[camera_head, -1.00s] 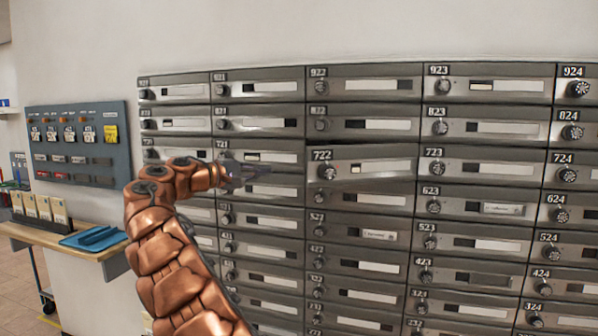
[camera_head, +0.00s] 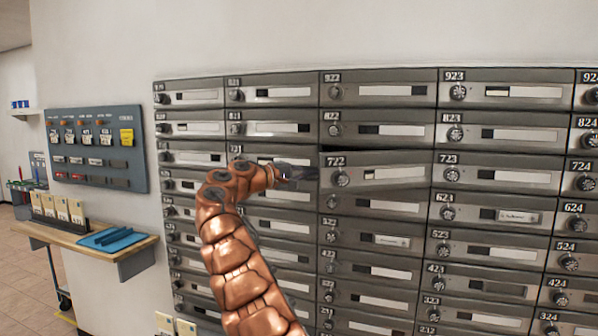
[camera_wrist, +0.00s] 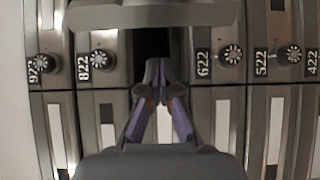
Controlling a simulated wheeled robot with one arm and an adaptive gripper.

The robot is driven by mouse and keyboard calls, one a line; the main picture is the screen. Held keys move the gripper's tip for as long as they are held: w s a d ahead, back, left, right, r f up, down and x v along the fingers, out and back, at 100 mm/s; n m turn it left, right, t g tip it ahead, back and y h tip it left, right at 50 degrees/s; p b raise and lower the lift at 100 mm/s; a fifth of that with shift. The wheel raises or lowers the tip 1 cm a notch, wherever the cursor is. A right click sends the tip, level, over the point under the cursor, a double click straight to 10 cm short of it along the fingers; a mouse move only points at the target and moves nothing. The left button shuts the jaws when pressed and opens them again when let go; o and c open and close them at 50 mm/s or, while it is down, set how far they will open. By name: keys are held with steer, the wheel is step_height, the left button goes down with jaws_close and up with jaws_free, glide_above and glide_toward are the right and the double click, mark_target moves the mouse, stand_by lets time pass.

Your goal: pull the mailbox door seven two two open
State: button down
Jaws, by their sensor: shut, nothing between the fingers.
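Mailbox door 722 (camera_head: 380,174) is slightly ajar in the head view. It looks tilted against its neighbours, with its left side out and a dark gap along its top. Its dial knob (camera_head: 341,179) is near its left side. My gripper (camera_head: 314,174) is shut and empty at the door's left edge; whether it touches the door is unclear. In the wrist view my gripper (camera_wrist: 157,66) has its purple fingers together in front of a dark opening (camera_wrist: 152,42) between 822 and 622. A broad grey bar spans the top there; I cannot tell whether it is the door.
Shut doors surround it, including 822 (camera_head: 378,130), 723 (camera_head: 495,174) and 622 (camera_head: 376,205). My copper arm covers part of the columns to the left. A blue-grey wall panel (camera_head: 97,150) and a wooden shelf (camera_head: 75,244) are at the left.

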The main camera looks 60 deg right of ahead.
steer(key=s+a+b, duration=0.1)
steer(key=s+a, duration=0.1)
steer(key=a, duration=0.1)
steer(key=shift+s+b, duration=0.2)
steer(key=shift+b, duration=0.1)
stand_by(0.4)
steer(key=shift+a, duration=0.1)
steer(key=shift+s+a+r, duration=0.1)
steer(key=shift+a, duration=0.05)
stand_by(0.5)
